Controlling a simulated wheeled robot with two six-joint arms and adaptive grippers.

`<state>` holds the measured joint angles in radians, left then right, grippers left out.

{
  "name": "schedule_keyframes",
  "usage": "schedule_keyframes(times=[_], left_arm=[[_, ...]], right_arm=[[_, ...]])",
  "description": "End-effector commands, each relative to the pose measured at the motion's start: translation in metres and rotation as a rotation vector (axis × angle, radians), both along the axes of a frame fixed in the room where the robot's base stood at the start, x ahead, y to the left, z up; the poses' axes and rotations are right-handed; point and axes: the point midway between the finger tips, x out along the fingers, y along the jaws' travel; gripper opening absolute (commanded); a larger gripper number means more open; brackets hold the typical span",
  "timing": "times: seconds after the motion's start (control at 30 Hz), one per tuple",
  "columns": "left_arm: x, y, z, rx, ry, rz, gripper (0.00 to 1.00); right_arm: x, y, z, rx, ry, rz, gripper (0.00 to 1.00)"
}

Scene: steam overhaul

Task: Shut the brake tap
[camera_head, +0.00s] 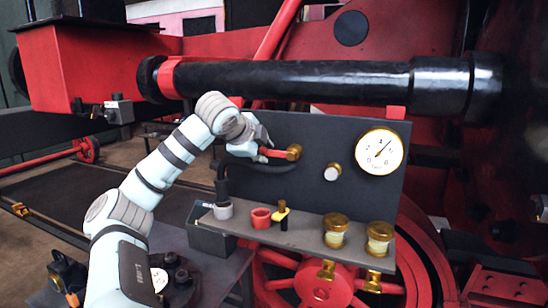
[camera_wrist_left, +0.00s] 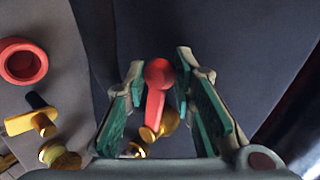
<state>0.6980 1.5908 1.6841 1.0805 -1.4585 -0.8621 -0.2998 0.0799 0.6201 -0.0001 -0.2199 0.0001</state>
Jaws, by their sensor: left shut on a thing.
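The brake tap is on the dark upright panel (camera_head: 340,130). Its red lever (camera_head: 276,153) runs roughly level, leftward from the brass body (camera_head: 294,152). In the left wrist view the red lever (camera_wrist_left: 155,105) with its round end lies between the green-padded fingers, and the brass body (camera_wrist_left: 166,122) shows behind it. My left gripper (camera_head: 264,153) is shut on the lever near its free end; the fingers also show in the left wrist view (camera_wrist_left: 160,75). In the head view the gripper partly hides the lever's left end. My right gripper is in neither view.
A gauge (camera_head: 379,152) and a pale knob (camera_head: 333,173) are on the panel, right of the tap. The shelf (camera_head: 308,226) below holds a red cup (camera_head: 261,217), a yellow-and-black piece (camera_head: 282,215) and two brass-capped jars (camera_head: 335,232). A thick black pipe (camera_head: 310,78) runs above.

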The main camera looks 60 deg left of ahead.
Motion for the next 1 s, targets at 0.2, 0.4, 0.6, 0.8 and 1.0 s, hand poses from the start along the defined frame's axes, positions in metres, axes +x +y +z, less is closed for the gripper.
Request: schedule_keyframes(times=[0.2, 0.4, 0.6, 0.8, 1.0], left_arm=[[-0.0017, 0.0008, 0.0012, 0.005, 0.000, 0.000, 0.00], [-0.0015, 0.0008, 0.0019, 0.007, -0.001, 0.001, 0.00], [-0.0013, 0.0007, 0.0017, 0.007, 0.001, 0.000, 0.44], [-0.0012, 0.0007, 0.0014, 0.007, 0.001, 0.000, 0.44], [-0.0042, 0.0040, 0.0045, 0.010, 0.007, 0.005, 0.44]], right_arm=[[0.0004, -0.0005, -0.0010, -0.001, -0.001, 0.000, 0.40], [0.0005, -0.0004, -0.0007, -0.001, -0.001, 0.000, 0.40], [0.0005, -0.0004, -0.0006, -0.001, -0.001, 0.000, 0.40], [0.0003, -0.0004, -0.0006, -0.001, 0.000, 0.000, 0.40], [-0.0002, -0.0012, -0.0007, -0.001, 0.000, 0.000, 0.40]])
